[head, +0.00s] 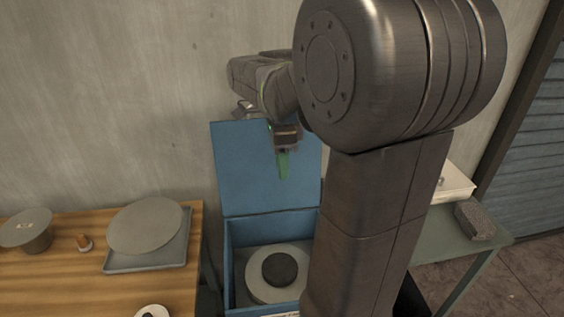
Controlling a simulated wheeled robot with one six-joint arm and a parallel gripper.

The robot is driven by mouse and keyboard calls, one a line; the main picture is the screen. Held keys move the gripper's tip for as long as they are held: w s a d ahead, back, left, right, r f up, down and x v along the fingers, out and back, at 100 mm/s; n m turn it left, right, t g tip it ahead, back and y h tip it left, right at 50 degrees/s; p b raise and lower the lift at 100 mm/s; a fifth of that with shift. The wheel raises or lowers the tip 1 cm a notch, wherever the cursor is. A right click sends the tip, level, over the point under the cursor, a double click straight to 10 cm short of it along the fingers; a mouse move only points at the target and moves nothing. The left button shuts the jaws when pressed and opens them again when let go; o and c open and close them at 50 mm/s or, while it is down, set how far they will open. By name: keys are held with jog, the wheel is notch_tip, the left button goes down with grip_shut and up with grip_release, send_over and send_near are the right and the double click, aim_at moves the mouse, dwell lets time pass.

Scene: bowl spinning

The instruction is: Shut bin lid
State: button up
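The blue bin (228,262) stands in the middle of the head view, to the right of the wooden table. Its blue lid (238,165) is open and stands upright at the back, against the wall side. Inside the bin lies a round pale disc with a dark centre (279,270). My gripper (283,165) is in front of the upright lid, pointing down, with a green fingertip showing. Whether it touches the lid cannot be told. The finger gap is not visible. My arm hides the right part of the bin and part of the lid's right side.
The wooden table (60,285) at left bears a grey tray (120,265) under a round plate (147,224), a small orange-brown object (84,242) and a dark round pot (30,232). A green table (440,240) at right bears a grey block (475,220) and a white box (455,183).

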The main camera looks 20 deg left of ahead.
notch_tip(320, 180, up, 14)
jog(key=shift+w+a, duration=0.25)
jog(key=shift+w, duration=0.15)
jog(key=shift+f, duration=0.1)
